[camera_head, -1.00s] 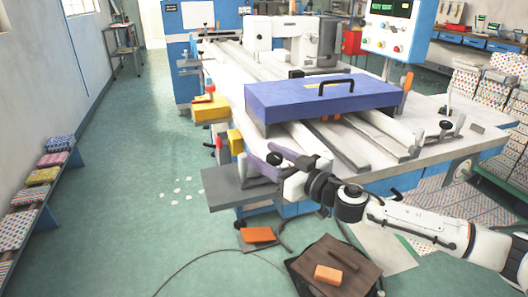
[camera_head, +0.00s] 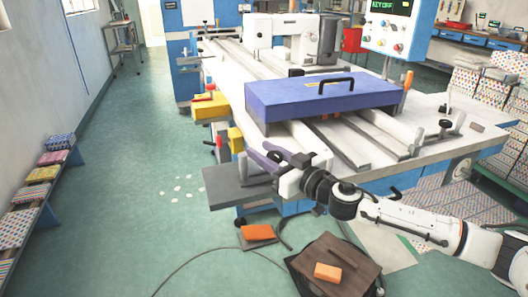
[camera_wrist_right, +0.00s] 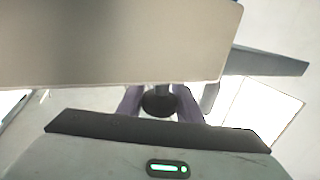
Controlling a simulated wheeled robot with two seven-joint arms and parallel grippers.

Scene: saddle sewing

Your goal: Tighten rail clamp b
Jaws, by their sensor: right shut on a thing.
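My right gripper (camera_head: 264,160) has purple fingers and reaches in from the right to the front left corner of the machine table. It is shut on a round black knob (camera_head: 275,156), which I take to be that of rail clamp b. In the right wrist view the dark knob (camera_wrist_right: 158,104) sits between the two purple fingers (camera_wrist_right: 160,105). The clamp body is mostly hidden behind the fingers. A second clamp with a black knob (camera_head: 445,124) stands on the right of the table, apart from the gripper. My left gripper is not in view.
A blue-purple cover with a black handle (camera_head: 320,98) spans the rails (camera_head: 350,148) just behind the gripper. A grey ledge (camera_head: 232,186) juts out at the table's left front. Orange blocks (camera_head: 257,232) and a dark box (camera_head: 340,262) are low in front.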

